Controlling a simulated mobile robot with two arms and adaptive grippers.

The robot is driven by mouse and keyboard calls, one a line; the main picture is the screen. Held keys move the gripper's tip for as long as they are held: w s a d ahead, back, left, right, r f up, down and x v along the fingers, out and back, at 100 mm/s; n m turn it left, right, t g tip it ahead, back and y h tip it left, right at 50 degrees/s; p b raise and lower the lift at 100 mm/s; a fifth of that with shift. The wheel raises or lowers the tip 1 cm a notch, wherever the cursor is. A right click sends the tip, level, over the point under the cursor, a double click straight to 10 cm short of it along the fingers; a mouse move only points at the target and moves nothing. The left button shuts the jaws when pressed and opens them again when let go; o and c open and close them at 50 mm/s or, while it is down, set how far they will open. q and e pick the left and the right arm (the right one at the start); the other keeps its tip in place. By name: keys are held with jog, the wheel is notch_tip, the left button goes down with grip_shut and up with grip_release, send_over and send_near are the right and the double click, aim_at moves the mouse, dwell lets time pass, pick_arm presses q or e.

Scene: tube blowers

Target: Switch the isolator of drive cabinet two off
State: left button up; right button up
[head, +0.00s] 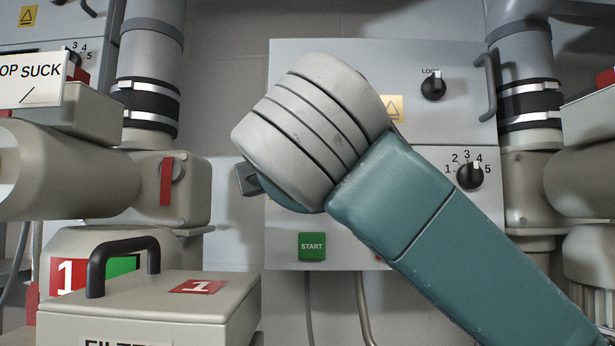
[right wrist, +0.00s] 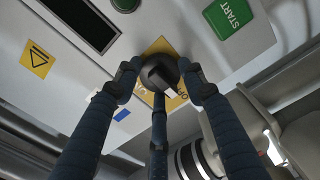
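The grey cabinet (head: 290,225) in the middle of the head view has a green START button (head: 312,246); its number is not visible. In the right wrist view a black rotary isolator knob (right wrist: 160,74) sits on a yellow plate (right wrist: 163,47), with partly covered lettering. My right gripper (right wrist: 160,82) has its fingers around this knob, one on each side and one below. The side fingertips look slightly apart from it. In the head view my right wrist (head: 315,125) hides the knob and most of that gripper. My left gripper is not in view.
A LOCAL selector (head: 433,87) and a 1-to-5 dial (head: 470,174) are on the cabinet's right side. Pipes (head: 150,60) flank the cabinet. A filter box (head: 150,300) marked 1 with a black handle stands at front left. A red-handled valve (head: 167,182) is above it.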

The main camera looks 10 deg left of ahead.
jog(key=o, duration=0.4)
jog(key=shift+w+d+f, duration=0.15)
jog(key=shift+d+f, duration=0.05)
jog(key=shift+f, duration=0.15)
jog(key=shift+o, duration=0.3)
jog(key=shift+w+d+r, duration=0.1)
jog(key=shift+w+d, duration=0.05)
jog(key=shift+d, duration=0.15)
jog(key=v, duration=1.2)
jog(key=shift+a, duration=0.1)
